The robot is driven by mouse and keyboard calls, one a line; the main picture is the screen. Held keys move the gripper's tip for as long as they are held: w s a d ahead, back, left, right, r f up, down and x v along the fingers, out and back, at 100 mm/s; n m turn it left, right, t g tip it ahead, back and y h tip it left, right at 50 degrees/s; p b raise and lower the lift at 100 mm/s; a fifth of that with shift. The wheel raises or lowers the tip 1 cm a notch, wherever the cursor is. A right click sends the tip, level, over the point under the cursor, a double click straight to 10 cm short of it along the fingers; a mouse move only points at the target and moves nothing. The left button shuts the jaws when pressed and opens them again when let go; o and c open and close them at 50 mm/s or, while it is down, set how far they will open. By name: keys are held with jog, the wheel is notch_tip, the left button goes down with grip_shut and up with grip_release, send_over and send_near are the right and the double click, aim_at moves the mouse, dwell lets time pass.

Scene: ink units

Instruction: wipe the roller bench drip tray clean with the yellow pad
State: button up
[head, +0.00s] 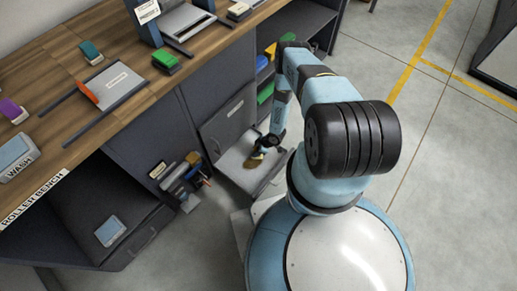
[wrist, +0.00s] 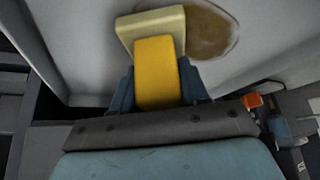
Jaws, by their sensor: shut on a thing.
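The yellow pad (wrist: 157,75) has a yellow grip block and a pale cream face. My gripper (wrist: 158,92) is shut on its grip block, with a dark finger on each side. The cream face is at or just above the pale grey drip tray (wrist: 85,50); contact is hard to tell. A brown stain (wrist: 212,32) lies on the tray beside and partly behind the pad. In the head view the drip tray (head: 232,160) is pulled out low under the bench, with my gripper (head: 262,150) over it. The pad and stain are small there and hard to separate.
A rack of tools (head: 180,180) hangs left of the tray. Shelves with coloured blocks (head: 265,93) stand behind.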

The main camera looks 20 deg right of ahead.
jog(key=shift+s+a, duration=0.8)
jog(key=shift+a, duration=0.4)
jog(key=shift+s+a, duration=0.75)
jog(key=shift+a, duration=0.4)
jog(key=shift+s+a, duration=0.8)
jog(key=shift+a, duration=0.4)
jog(key=shift+s+a, duration=0.1)
